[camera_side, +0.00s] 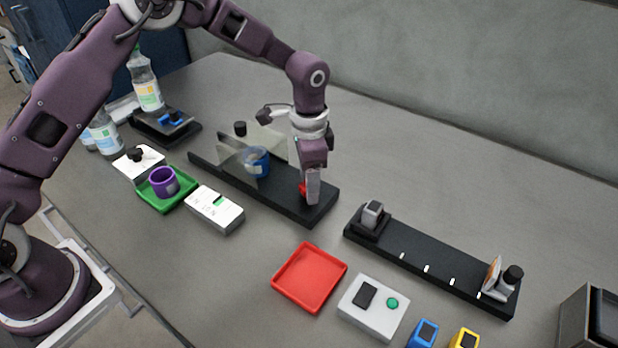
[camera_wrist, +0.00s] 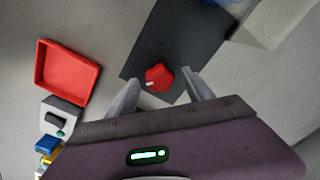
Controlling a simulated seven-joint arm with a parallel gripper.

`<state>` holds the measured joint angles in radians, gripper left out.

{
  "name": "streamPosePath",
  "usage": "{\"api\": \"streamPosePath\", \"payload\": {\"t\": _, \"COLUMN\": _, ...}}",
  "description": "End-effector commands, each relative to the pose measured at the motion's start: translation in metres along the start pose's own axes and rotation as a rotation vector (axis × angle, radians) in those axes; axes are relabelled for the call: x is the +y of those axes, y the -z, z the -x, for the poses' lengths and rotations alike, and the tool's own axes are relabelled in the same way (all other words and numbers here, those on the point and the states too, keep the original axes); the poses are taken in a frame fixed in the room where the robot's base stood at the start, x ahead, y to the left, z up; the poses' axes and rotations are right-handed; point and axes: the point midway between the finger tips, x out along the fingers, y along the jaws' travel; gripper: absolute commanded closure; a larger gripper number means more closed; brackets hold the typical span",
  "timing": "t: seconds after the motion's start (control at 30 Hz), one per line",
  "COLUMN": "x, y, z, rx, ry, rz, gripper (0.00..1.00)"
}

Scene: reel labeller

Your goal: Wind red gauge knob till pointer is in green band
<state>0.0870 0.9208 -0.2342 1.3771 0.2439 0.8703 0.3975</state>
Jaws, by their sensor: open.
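The red knob (camera_wrist: 158,76) sits on the dark base plate (camera_wrist: 190,45) in the wrist view, with a small pale mark on its lower left edge. In the side view the red knob (camera_side: 302,188) is partly hidden behind my gripper (camera_side: 312,190). In the wrist view my gripper (camera_wrist: 162,98) is open, with one finger on each side of the knob and slightly nearer the camera. I cannot tell whether the fingers touch it. The white gauge box (camera_side: 214,209) shows a small green patch; its pointer is too small to make out.
Clear upright panels and a blue reel (camera_side: 256,160) stand on the same base. A red tray (camera_side: 309,278), a white button box (camera_side: 373,307) and a long black rail (camera_side: 430,262) lie to the right. A green tray (camera_side: 166,196) holds a purple reel (camera_side: 163,181).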

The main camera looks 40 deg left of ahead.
Motion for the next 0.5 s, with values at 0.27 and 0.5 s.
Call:
{"api": "streamPosePath", "payload": {"t": 0.27, "x": 0.0000, "y": 0.0000, "z": -0.0004, "rx": 0.000, "ry": 0.000, "rz": 0.000, "gripper": 0.54}}
{"api": "streamPosePath", "payload": {"t": 0.5, "x": -0.0001, "y": 0.0000, "z": -0.0002, "rx": 0.000, "ry": 0.000, "rz": -0.001, "gripper": 1.00}}
